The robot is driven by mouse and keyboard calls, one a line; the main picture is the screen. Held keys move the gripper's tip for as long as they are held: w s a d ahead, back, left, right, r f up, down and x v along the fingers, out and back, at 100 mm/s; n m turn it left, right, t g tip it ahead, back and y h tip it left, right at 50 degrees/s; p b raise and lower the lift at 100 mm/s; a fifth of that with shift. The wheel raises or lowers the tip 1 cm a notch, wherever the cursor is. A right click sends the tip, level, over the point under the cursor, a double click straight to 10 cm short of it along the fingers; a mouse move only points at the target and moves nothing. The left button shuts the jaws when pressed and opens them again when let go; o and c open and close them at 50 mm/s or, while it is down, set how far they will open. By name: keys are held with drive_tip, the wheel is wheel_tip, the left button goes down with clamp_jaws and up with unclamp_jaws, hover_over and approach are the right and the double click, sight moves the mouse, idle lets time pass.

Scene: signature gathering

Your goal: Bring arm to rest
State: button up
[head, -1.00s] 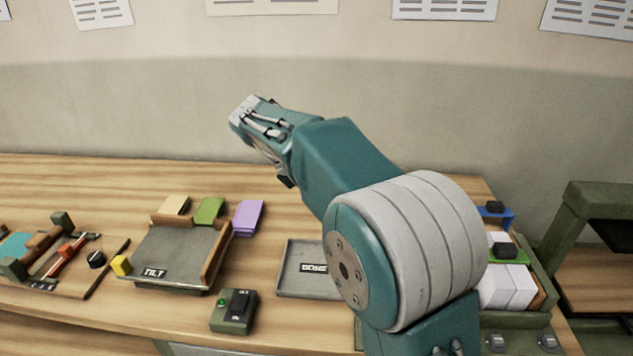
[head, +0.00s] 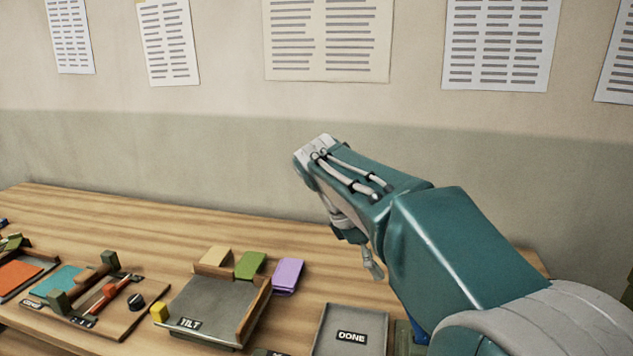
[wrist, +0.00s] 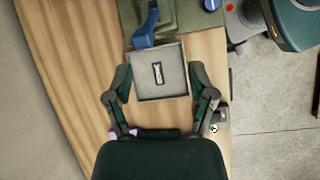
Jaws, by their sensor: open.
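My arm reaches up from the lower right in the head view, over the wooden table (head: 100,215). My gripper (head: 372,262) is partly hidden there by the wrist, with one fingertip showing below it. In the wrist view my gripper (wrist: 162,100) points down with its two fingers spread wide, open and empty. Between and beyond the fingers lies a grey tray labelled DONE (wrist: 172,86), which also shows in the head view (head: 348,322). The gripper appears to be above the table, touching nothing.
The TILT tray (head: 215,302) stands left of the DONE tray, with yellow, green (head: 250,265) and purple (head: 288,274) pieces behind it. A board with a red pen (head: 115,294) lies further left. In the wrist view a blue object (wrist: 146,28) stands past the DONE tray.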

drive_tip(key=s+d+f+m+t+y, duration=0.1)
drive_tip(key=s+f+m+t+y, duration=0.2)
drive_tip(key=s+m, duration=0.3)
drive_tip(key=s+d+f+m+t+y, duration=0.1)
drive_tip(key=s+f+m+t+y, duration=0.2)
drive_tip(key=s, duration=1.1)
wheel_tip(320, 180, down, 3)
drive_tip(key=m, duration=0.3)
drive_tip(key=shift+d+m+t, duration=0.3)
drive_tip(key=shift+d, duration=0.05)
